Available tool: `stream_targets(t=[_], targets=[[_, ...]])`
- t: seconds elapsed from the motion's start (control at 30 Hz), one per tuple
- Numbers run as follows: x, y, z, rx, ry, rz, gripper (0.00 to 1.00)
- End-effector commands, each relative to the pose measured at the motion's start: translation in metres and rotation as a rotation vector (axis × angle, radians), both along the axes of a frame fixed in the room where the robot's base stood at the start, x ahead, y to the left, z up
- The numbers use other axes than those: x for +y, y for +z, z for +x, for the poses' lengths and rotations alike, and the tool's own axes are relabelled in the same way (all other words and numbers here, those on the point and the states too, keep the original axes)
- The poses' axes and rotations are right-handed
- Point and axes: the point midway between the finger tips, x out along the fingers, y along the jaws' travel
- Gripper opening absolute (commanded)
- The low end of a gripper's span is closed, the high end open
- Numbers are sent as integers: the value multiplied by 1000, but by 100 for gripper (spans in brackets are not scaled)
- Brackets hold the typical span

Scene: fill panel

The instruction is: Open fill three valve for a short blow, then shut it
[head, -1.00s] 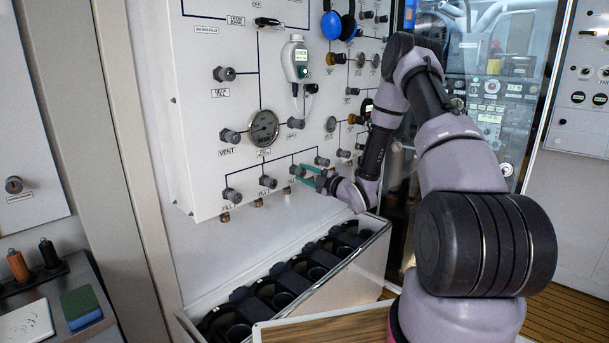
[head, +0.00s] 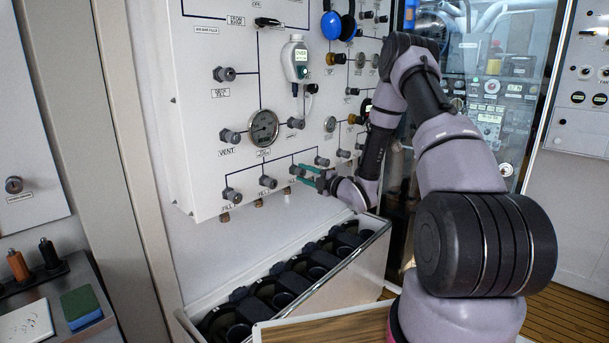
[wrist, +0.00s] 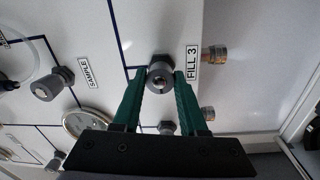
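The fill three valve is a grey knob (wrist: 160,78) beside the label "FILL 3" (wrist: 193,64) in the wrist view. My gripper (wrist: 160,82) has its two green fingers on either side of this knob, at or very near its sides. Whether both fingers press on it I cannot tell for certain. In the head view, my gripper (head: 301,171) reaches the third knob (head: 296,170) of the lower row from the right. The knob's setting cannot be read.
Two other fill knobs (head: 232,194) (head: 267,182) sit left of my gripper, and another knob (head: 321,161) sits right. A gauge (head: 263,128) and a handheld meter (head: 295,60) are above. A bin of dark cylinder holders (head: 375,243) stands below the panel (head: 205,90).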

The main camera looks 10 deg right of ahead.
Motion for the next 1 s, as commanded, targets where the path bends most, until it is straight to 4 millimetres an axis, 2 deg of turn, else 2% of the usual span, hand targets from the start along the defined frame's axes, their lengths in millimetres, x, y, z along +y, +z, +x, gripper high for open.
stream_targets(t=[0.03, 0.07, 0.47, 1.0], targets=[[0, -3, -2, 9, 0, 1, 60], [0, -3, -2, 9, 0, 0, 70], [-4, -2, -5, 4, -1, 1, 70], [-58, -7, -79, 5, -2, 0, 70]])
